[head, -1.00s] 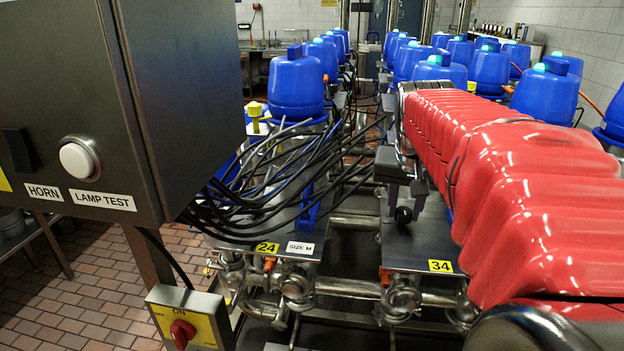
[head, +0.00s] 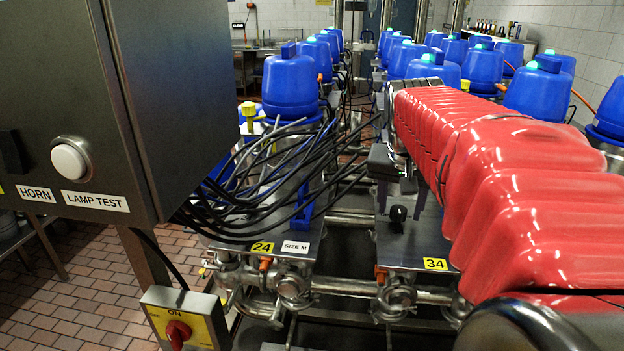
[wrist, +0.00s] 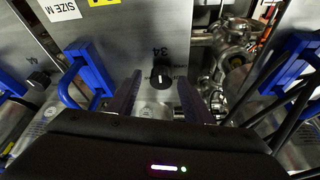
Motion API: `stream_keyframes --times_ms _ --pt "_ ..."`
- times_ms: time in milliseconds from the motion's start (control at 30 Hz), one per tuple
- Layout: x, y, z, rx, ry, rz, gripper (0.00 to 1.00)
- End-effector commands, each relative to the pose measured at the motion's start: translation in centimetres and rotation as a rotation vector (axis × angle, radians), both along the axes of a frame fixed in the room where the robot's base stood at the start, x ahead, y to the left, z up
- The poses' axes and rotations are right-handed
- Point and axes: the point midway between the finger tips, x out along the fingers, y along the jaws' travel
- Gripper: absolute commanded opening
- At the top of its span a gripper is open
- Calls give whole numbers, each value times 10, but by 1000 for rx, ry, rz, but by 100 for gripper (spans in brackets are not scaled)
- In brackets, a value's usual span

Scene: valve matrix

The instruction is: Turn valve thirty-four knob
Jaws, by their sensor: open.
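The valve thirty-four knob (wrist: 161,76) is small, round and black with a white pointer line, beside the engraved number 34 on a steel plate. In the wrist view it sits between my two dark fingers, near their tips. My gripper (wrist: 159,80) is open, one finger on each side of the knob; I cannot tell whether either touches it. In the head view the knob (head: 398,214) shows just below my gripper (head: 395,190), above the yellow 34 label (head: 436,264). My red-covered arm hides part of the plate.
Blue handles (wrist: 82,75) stand beside the knob plate. Black cables (head: 290,170) hang over the plate labelled 24 on the left. A grey control box (head: 110,110) fills the upper left. Blue valve heads (head: 290,82) stand in rows behind.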

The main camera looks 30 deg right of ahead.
Motion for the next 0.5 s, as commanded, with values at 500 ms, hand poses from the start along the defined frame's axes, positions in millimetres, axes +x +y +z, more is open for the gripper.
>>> stream_keyframes --times_ms 500 --pt "-8 9 28 -1 -3 1 46"
